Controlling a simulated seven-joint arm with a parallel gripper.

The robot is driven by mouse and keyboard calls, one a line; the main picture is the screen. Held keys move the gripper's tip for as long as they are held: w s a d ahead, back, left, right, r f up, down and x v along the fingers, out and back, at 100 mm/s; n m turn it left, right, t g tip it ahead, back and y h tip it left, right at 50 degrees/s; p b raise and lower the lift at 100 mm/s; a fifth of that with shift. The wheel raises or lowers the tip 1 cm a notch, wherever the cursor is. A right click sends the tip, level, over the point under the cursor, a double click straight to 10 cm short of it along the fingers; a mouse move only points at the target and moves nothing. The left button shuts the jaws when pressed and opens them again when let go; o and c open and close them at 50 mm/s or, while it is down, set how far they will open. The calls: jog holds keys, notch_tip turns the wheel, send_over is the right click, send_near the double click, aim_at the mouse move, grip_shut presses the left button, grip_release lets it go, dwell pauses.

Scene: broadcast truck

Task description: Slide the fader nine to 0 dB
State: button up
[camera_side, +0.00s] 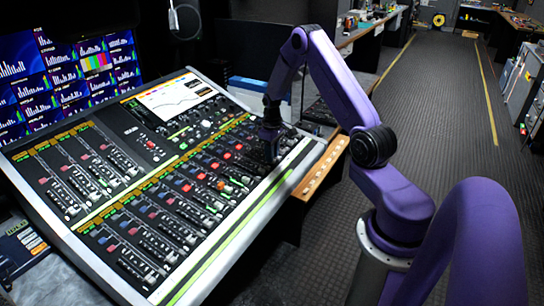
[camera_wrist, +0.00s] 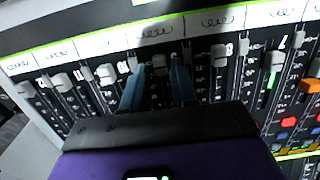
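The mixing console (camera_side: 262,208) fills the left half of the side view, with rows of faders on its sloped top. My gripper (camera_side: 270,150) points down at the fader bank near the console's right end. In the wrist view, my gripper's two blue-grey fingers (camera_wrist: 164,75) stand apart, one on each side of a pale fader cap (camera_wrist: 160,63). Whether they touch or pinch it I cannot tell. Its slot and scale run down between the fingers. The fader labels are scribbles, so fader nine cannot be picked out by number.
Neighbouring fader caps stand close on both sides, at the left (camera_wrist: 107,74) and the right (camera_wrist: 219,60). An orange cap (camera_wrist: 310,85) and red and blue buttons lie farther right. A microphone (camera_side: 184,20) hangs behind the console, and monitors (camera_side: 70,75) stand at the back left.

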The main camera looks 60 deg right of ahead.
aim_at(255, 156)
jog(key=shift+f, duration=0.7)
grip_shut()
jog(key=shift+w+r, duration=0.2)
jog(key=shift+w, duration=1)
jog(key=shift+w+r, duration=0.15)
jog(key=shift+w, duration=1.05)
jog(key=shift+w+r, duration=0.2)
jog(key=shift+w, duration=1)
grip_release()
notch_tip(255, 156, up, 17)
jog(key=shift+r, duration=0.2)
